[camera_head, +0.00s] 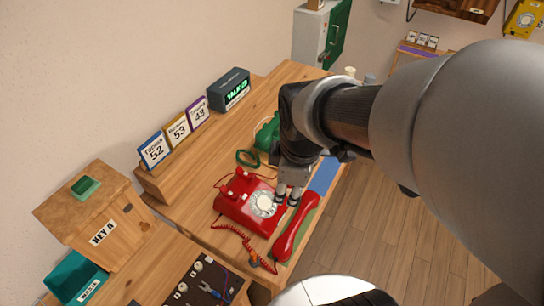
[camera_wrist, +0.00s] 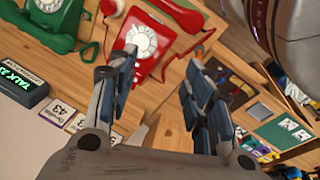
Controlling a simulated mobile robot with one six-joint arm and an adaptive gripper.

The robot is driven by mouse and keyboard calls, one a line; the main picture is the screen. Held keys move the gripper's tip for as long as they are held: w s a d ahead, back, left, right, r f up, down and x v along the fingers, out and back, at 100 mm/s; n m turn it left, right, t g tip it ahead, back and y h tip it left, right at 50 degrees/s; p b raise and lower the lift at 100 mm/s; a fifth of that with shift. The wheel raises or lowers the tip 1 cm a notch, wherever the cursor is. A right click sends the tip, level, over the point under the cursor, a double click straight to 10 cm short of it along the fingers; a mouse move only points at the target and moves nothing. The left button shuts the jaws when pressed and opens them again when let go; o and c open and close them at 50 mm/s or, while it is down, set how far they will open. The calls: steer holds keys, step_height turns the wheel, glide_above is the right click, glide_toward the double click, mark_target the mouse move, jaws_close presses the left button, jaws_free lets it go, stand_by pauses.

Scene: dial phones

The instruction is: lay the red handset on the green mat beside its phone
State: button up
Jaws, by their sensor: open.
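The red phone (camera_head: 240,205) stands on the wooden desk with its cradle empty; its dial also shows between my fingers in the wrist view (camera_wrist: 143,43). The red handset (camera_head: 296,226) lies along the desk's right side, just right of the phone, over the green mat (camera_head: 308,224). It covers much of the mat. A coiled red cord (camera_head: 230,235) runs in front of the phone. My gripper (camera_head: 287,198) is open and empty, above the right edge of the phone near the handset's far end. The handset also shows at the top of the wrist view (camera_wrist: 178,15).
A green phone (camera_head: 267,132) stands farther back, partly hidden by my arm, with a blue mat (camera_head: 323,174) near the edge. A sign (camera_head: 231,90) and several number cards (camera_head: 177,130) line the shelf. A KEY A box (camera_head: 100,225) stands left.

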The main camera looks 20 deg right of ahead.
steer(key=s+a+r+m+t, duration=0.2)
steer(key=s+r+m, duration=0.4)
steer(key=m, duration=0.5)
steer(key=s+a, duration=0.1)
steer(key=s, duration=0.1)
steer(key=shift+s+a+r, duration=0.35)
steer(key=shift+s+a, duration=0.05)
